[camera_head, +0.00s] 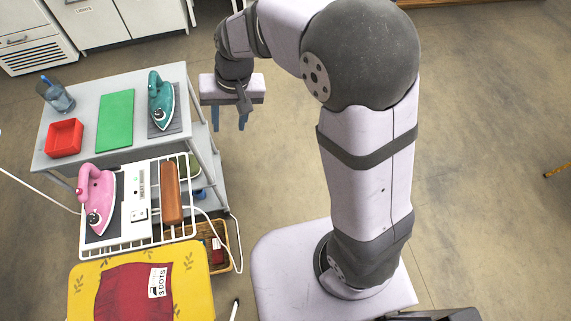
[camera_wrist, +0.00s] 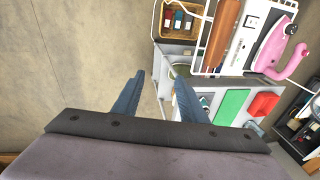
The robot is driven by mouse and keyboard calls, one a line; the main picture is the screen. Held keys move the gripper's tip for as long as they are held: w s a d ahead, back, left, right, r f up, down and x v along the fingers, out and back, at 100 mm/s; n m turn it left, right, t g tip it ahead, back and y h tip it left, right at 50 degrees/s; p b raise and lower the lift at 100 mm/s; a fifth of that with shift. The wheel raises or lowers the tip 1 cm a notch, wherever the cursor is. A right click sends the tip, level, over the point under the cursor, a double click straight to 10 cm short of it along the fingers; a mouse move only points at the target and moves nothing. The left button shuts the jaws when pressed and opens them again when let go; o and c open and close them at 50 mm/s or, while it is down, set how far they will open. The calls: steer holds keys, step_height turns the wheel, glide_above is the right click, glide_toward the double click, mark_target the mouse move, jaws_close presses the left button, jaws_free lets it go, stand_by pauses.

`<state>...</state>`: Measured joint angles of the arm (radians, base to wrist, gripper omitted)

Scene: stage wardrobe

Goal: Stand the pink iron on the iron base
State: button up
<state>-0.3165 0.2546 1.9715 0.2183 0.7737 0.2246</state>
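The pink iron (camera_head: 97,195) is at the left end of a white wire rack, over a dark flat plate (camera_head: 105,236). It also shows in the wrist view (camera_wrist: 271,47). I cannot tell for sure whether this plate is the iron base. A teal iron (camera_head: 162,97) is on a dark grey pad (camera_head: 176,126) on the grey cart top. In the wrist view my finger partly hides it. My gripper (camera_head: 229,120) is open and empty, in the air right of the cart and apart from both irons. Its two blue fingers are spread in the wrist view (camera_wrist: 157,75).
The grey cart top (camera_head: 85,100) also holds a green mat (camera_head: 115,120), a red tray (camera_head: 64,138) and a bluish bottle (camera_head: 57,97). A brown roll (camera_head: 171,193) lies on the rack. A yellow board (camera_head: 195,290) with red cloth is in front. Floor right of the cart is clear.

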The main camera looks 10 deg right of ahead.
steer(key=s+d+f+g+h, duration=0.1)
steer(key=s+d+f+h, duration=0.1)
steer(key=s+d, duration=1.3)
steer(key=shift+s+d+f+n, duration=0.3)
steer(key=shift+s+d+f, duration=0.05)
steer(key=shift+d+f, duration=0.35)
